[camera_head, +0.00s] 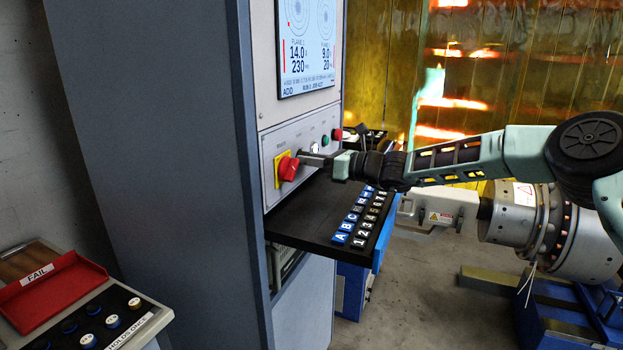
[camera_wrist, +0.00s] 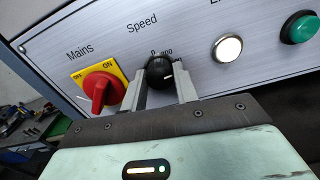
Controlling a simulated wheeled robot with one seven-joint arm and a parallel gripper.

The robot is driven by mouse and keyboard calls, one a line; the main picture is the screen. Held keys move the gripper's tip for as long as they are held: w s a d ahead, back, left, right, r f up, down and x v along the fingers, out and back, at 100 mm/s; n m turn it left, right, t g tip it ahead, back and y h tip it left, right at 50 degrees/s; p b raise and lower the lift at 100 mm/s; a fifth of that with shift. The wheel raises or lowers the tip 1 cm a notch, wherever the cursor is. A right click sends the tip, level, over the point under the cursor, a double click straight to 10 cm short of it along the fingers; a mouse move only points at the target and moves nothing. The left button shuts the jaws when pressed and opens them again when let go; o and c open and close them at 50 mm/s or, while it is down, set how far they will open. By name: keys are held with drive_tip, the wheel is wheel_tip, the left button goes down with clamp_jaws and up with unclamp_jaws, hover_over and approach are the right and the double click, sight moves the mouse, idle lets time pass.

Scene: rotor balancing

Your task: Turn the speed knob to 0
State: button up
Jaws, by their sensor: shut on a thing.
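The speed knob (camera_wrist: 159,72) is a round black knob with a white pointer mark, under the label "Speed" on the grey control panel (camera_wrist: 235,22). In the wrist view its pointer is towards the right, and the scale around it is partly hidden. My gripper (camera_wrist: 161,84) has one finger on each side of the knob and is shut on it. In the head view my gripper (camera_head: 313,160) reaches the panel from the right, and the knob is hidden behind it.
The red mains switch (camera_wrist: 100,90) on a yellow plate is close left of my gripper. A white button (camera_wrist: 228,48) and a green button (camera_wrist: 300,28) are to the right. A black shelf (camera_head: 300,228) with labelled tiles juts out below the panel. A screen (camera_head: 307,45) is above.

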drive_tip(key=n+b, duration=1.7)
drive_tip(key=b, duration=0.4)
drive_tip(key=shift+f, duration=0.15)
drive_tip(key=o, duration=1)
drive_tip(key=shift+c, duration=0.2)
drive_tip(key=b+v, duration=0.3)
drive_tip(key=v, duration=1.4)
drive_tip(key=shift+d, duration=0.2)
drive_tip(key=shift+s, duration=0.1)
